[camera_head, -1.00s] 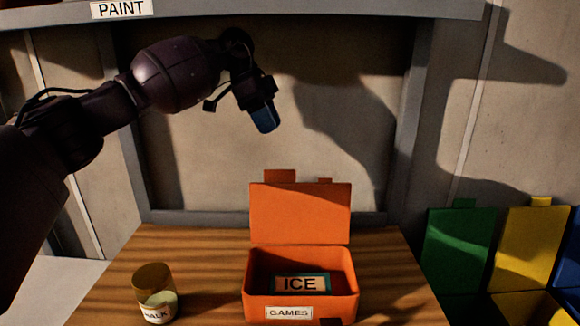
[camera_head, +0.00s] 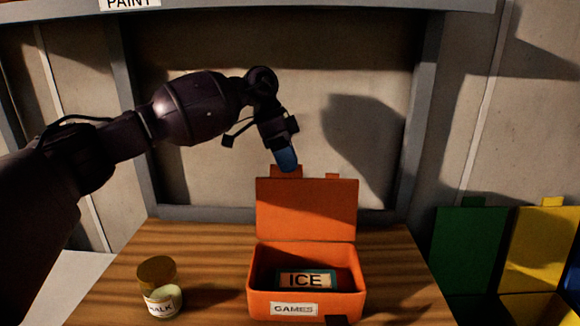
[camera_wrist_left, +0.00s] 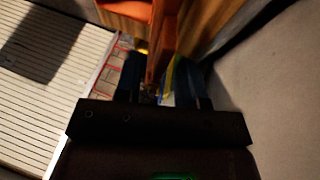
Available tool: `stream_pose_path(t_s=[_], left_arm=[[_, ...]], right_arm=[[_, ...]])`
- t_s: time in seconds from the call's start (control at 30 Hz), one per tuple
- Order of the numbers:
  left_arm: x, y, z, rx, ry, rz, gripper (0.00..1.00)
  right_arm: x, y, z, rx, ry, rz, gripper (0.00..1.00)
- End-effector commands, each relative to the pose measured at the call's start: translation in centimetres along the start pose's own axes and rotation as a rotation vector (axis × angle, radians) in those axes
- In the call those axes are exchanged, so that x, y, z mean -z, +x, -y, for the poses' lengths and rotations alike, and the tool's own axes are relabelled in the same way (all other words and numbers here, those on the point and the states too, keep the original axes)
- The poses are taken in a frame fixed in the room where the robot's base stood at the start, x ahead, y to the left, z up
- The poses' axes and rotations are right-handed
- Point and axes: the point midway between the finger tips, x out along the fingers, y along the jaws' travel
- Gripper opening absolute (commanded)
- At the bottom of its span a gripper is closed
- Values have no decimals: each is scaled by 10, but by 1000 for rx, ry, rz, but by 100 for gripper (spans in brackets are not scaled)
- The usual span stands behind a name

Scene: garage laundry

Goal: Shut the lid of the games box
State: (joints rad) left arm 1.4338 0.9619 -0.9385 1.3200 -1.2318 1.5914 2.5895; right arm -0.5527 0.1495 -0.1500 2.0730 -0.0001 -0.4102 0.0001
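The orange games box (camera_head: 258,285) stands on the wooden bench with its GAMES label facing me. Its lid (camera_head: 307,210) is open and stands up at the back edge. A box marked ICE (camera_head: 306,280) lies inside. My left gripper (camera_head: 288,163) points down just above and behind the lid's top edge, near its left tab; I cannot tell whether it touches. In the left wrist view, its two blue fingers (camera_wrist_left: 159,62) are apart, with the orange lid (camera_wrist_left: 160,45) seen edge-on between or just beyond them.
A chalk jar (camera_head: 158,287) with a yellowish top stands on the bench (camera_head: 215,270) left of the box. Green (camera_head: 465,245) and yellow (camera_head: 540,245) open-lidded bins are at the right. A grey frame (camera_head: 290,214) and wall panel stand behind the bench.

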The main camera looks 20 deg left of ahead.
Motion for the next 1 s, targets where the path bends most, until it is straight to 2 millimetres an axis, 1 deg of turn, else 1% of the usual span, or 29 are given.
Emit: stream_pose_path(t_s=[0.03, 0.13, 0.47, 0.57, 0.7, 1.0], left_arm=[[0, 5, 0, -2, 0, 1, 36], [0, 10, 0, 0, 1, 0, 36], [0, 12, 0, 1, 1, -1, 36], [0, 12, 0, 1, 1, -1, 22], [0, 12, 0, 1, 1, -1, 1], [0, 11, 0, 3, 1, -1, 0]], right_arm=[[-2, 0, 0, 0, 0, 3, 43], [-3, 0, 0, 0, 1, 6, 43], [-4, -1, 0, -1, 3, 7, 43], [-4, -2, 0, -1, 3, 7, 43], [-4, -2, 1, -1, 4, 6, 43], [-3, -2, 0, -1, 4, 4, 43]])
